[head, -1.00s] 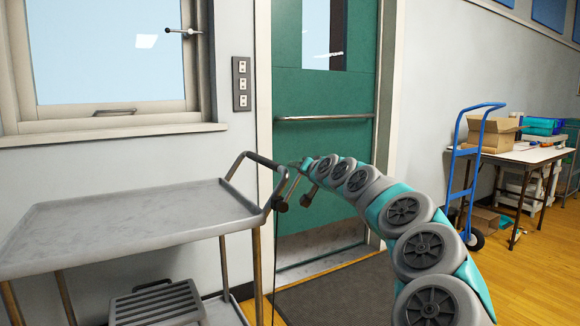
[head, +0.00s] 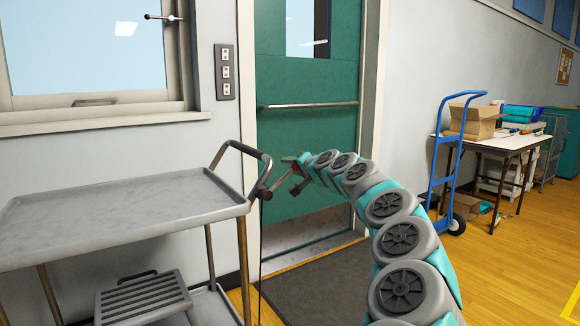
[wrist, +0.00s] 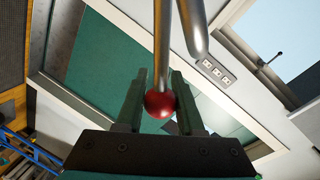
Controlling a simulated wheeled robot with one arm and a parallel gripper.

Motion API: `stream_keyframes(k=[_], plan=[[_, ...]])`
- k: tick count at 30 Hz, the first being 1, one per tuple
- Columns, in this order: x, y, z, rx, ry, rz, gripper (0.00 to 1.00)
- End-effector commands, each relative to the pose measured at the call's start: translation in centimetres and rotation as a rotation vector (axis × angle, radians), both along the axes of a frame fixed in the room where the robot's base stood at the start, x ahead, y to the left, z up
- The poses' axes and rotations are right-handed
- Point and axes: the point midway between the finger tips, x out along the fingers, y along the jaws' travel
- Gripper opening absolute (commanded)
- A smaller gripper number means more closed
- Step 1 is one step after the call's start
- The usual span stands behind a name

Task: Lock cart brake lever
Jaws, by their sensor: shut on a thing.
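The grey cart (head: 110,215) stands at the left in the head view, its dark push handle (head: 245,150) at its right end. In the wrist view the brake lever is a metal rod (wrist: 161,45) with a red ball knob (wrist: 160,104) at its end. The knob sits between the two fingers of my gripper (wrist: 160,85), which is shut on it. In the head view my gripper (head: 291,176) is small, just right of the cart handle; the red knob cannot be made out there.
A green door (head: 305,150) with a push bar is behind my gripper, a dark mat (head: 325,285) before it. A grey slatted step (head: 145,297) is on the cart's lower shelf. A blue hand truck (head: 447,170) and a table (head: 530,145) with boxes stand at the right.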

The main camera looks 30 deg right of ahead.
Motion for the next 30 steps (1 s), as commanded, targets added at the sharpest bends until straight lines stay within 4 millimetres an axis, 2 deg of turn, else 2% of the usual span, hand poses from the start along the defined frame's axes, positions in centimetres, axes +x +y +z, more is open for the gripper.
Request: stream_keyframes(k=[4, 5, 12, 23, 30], plan=[[0.0, 0.0, -0.2, 0.001, 0.003, 0.001, 0.0], [0.0, 0.0, -0.2, 0.001, 0.003, 0.001, 0.38], [0.0, 0.0, -0.2, 0.0, 0.003, 0.001, 0.65], [-0.3, 0.0, -0.1, 0.001, 0.001, 0.0, 0.66], [-2.8, 0.0, 0.4, 0.0, 0.0, 0.0, 0.66]])
